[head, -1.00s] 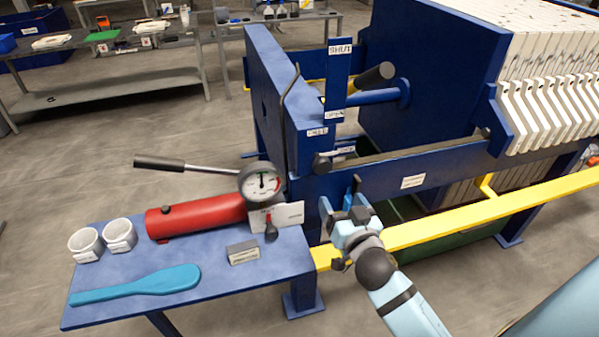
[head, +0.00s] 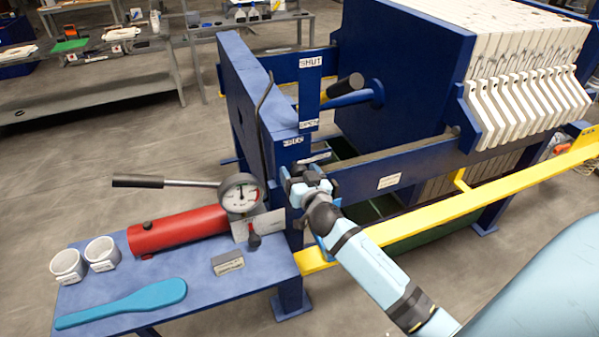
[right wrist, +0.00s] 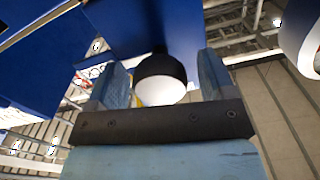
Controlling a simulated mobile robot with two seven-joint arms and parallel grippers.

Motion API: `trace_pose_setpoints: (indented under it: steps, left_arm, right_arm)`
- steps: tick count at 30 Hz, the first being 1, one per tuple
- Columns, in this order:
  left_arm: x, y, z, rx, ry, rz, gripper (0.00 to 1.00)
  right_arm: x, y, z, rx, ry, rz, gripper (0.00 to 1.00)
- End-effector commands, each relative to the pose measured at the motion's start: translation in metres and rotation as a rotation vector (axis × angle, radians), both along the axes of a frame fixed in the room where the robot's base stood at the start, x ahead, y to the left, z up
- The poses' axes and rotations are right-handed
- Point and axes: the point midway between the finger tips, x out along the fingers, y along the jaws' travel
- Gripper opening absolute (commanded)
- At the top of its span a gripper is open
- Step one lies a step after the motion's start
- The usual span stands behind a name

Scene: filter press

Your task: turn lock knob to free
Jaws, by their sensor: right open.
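The lock knob is mostly hidden in the head view, where a dark bit of it (head: 299,169) shows behind my right gripper, below a small label on the blue frame. In the right wrist view, a black round knob (right wrist: 160,72) with a pale end face stands between the two blue fingers. My right gripper (head: 308,183) is open, with its fingers on either side of the knob. A gap shows between the knob and each finger (right wrist: 163,82). My left gripper is not in view.
A blue lever with a black grip (head: 345,85) stands above, beside a plate marked SHUT (head: 310,75). A red pump cylinder (head: 178,232) with a gauge (head: 241,194) lies on the blue side table (head: 200,300). A yellow rail (head: 420,223) runs right.

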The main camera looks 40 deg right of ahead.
Motion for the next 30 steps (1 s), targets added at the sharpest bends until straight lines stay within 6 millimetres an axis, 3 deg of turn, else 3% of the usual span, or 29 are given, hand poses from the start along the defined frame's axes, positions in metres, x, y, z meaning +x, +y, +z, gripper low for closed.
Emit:
trace_pose_setpoints:
  steps: [5, 9, 12, 23, 30]
  left_arm:
    - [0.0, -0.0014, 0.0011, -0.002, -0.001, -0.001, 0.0]
    - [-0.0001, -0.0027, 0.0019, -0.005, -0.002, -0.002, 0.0]
    - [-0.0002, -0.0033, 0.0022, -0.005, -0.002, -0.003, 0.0]
    - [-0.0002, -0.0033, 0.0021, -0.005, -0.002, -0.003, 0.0]
    - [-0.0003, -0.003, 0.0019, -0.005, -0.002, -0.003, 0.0]
  right_arm:
    - [-0.0002, 0.0001, -0.0001, 0.0, 0.0, 0.0, 0.76]
    - [-0.0003, 0.0, -0.0001, 0.0, 0.0, 0.0, 0.44]
    - [-0.0004, 0.0, -0.0001, 0.0, 0.0, 0.0, 0.27]
    - [-0.0005, -0.0002, -0.0001, -0.053, 0.013, 0.0, 0.27]
    - [-0.0005, -0.0005, -0.0001, -0.201, 0.049, -0.001, 0.27]
